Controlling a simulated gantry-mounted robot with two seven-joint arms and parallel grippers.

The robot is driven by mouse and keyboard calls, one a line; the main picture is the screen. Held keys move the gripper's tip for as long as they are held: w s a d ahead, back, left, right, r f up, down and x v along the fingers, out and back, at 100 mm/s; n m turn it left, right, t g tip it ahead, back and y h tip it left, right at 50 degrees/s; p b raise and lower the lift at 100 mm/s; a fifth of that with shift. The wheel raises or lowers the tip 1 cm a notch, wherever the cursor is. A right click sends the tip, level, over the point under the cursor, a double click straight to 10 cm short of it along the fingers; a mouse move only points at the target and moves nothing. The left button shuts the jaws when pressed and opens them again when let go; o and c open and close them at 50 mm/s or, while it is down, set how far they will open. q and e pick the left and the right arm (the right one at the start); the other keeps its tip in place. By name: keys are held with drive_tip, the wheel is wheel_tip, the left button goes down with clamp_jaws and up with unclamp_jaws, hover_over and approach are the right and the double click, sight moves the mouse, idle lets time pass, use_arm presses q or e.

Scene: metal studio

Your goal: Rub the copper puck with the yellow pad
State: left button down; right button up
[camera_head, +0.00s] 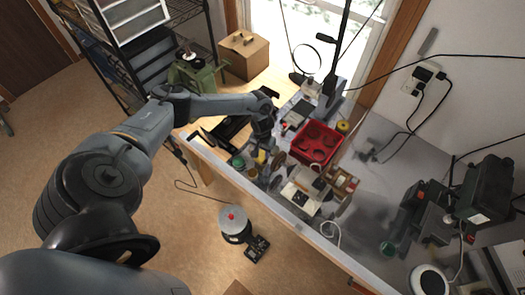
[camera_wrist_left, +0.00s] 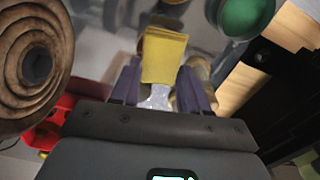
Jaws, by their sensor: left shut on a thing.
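My left gripper (camera_head: 263,143) is low over the front left part of the workbench. In the left wrist view its two purple-grey fingers (camera_wrist_left: 160,84) are shut on the yellow pad (camera_wrist_left: 163,55), which sticks out past the fingertips. The yellow pad (camera_head: 261,157) also shows as a small patch below the gripper in the head view. I cannot pick out the copper puck for sure. A brassy round thing (camera_wrist_left: 199,68) is partly hidden behind the right finger in the left wrist view. My right gripper is not in view.
A brown ringed disc (camera_wrist_left: 38,62) stands close beside the gripper. A green-topped pot (camera_head: 237,162) is at the bench's front edge. A red tray (camera_head: 316,144) lies behind, with cluttered small items around it. The grey bench top (camera_head: 350,205) is clearer to the right.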

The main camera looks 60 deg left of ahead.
use_arm(q)
wheel_tip(320, 180, up, 2)
drive_tip(key=shift+r+p, duration=0.15)
drive_tip(key=shift+p, duration=0.7)
drive_tip(key=shift+r+b, duration=0.2)
drive_tip(key=shift+b, duration=0.1)
drive_tip(key=shift+r, duration=2.55)
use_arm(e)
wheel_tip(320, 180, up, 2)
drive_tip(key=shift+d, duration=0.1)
